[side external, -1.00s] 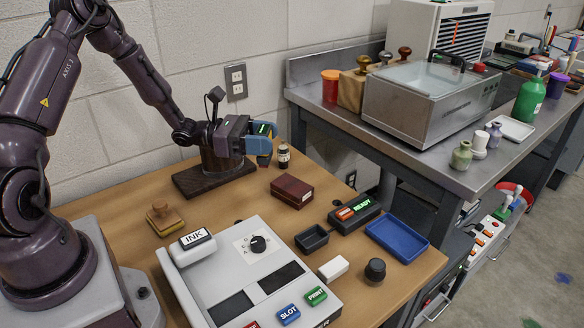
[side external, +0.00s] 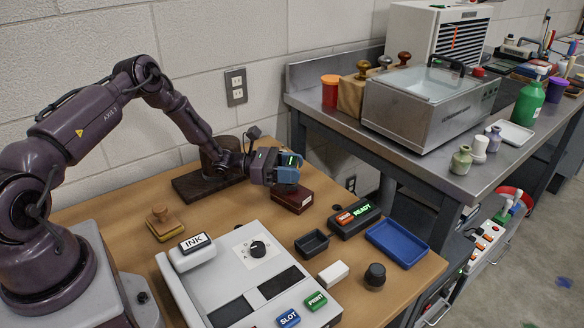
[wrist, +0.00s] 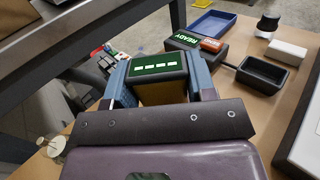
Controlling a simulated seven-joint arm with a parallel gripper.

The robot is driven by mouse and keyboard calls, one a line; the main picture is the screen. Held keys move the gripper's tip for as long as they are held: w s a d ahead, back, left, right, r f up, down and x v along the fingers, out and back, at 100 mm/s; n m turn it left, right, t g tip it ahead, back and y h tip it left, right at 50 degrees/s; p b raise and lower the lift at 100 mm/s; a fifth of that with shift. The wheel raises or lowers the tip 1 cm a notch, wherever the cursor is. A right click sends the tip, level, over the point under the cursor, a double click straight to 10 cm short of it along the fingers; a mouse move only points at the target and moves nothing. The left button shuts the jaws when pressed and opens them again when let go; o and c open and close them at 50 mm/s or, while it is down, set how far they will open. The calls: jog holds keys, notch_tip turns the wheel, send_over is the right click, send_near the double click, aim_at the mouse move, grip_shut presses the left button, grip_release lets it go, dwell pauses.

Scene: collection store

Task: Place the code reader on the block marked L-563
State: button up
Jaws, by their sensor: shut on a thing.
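My gripper (side external: 285,176) is shut on the code reader, a small block with a dark top and a green lit display of white dashes. It shows between the blue fingers in the wrist view (wrist: 157,66), with a yellowish side below. In the side view only a green sliver of it shows. A dark red block (side external: 296,202) lies on the wooden table under and just in front of the gripper, partly covered by it. I cannot read a mark on it, so I cannot tell whether it is L-563. Whether reader and block touch is hidden.
A dark wooden stand (side external: 190,187) is behind left. Nearby are a box with lit READY sign (side external: 358,217), a black tray (side external: 312,243), a blue tray (side external: 397,241), a grey console (side external: 240,270) and a stamp (side external: 161,222). A steel bench (side external: 400,150) rises at the right.

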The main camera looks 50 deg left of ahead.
jog(key=shift+f, duration=0.15)
jog(key=o, duration=1)
